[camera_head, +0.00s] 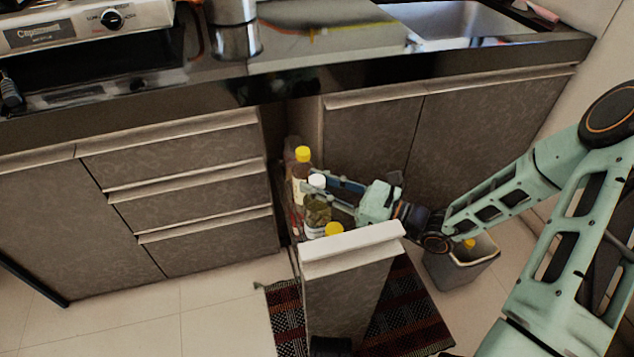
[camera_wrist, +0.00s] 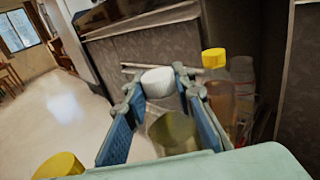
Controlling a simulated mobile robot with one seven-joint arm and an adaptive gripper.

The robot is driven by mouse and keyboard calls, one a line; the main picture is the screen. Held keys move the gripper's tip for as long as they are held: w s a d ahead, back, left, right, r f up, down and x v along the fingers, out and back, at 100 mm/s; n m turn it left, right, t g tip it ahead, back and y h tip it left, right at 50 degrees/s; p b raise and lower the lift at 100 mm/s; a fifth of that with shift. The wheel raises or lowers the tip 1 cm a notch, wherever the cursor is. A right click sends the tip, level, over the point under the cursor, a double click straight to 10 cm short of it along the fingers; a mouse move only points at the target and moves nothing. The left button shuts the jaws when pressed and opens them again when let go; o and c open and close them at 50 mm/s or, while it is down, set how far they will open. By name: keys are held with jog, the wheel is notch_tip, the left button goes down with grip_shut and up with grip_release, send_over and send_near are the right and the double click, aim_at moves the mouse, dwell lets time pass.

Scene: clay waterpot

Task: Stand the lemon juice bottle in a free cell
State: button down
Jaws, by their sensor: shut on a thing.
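My gripper (camera_head: 322,184) is shut on a white-capped bottle (camera_head: 317,212) with greenish contents and a pale label, in or just above the pull-out rack. In the wrist view the white cap (camera_wrist: 158,82) sits between the two fingers, with the clear body below it. I cannot read its label, so I cannot confirm that it is the lemon juice bottle. The narrow pull-out rack (camera_head: 352,240) stands open from the cabinet. The bottle's base and the cell floors are hidden by the front panel and other bottles.
A yellow-capped bottle (camera_head: 303,155) stands behind the held one; another yellow cap (camera_head: 334,229) shows near the rack front. Clear bottle shapes stand beside the rear bottle. The counter edge (camera_head: 300,80) overhangs above. A bin (camera_head: 466,266) stands right of the rack.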

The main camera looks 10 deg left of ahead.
jog(key=c, duration=1.7)
grip_release()
jog(key=shift+r, duration=0.1)
jog(key=shift+o, duration=0.8)
jog(key=shift+d, duration=0.1)
jog(key=v, duration=1.2)
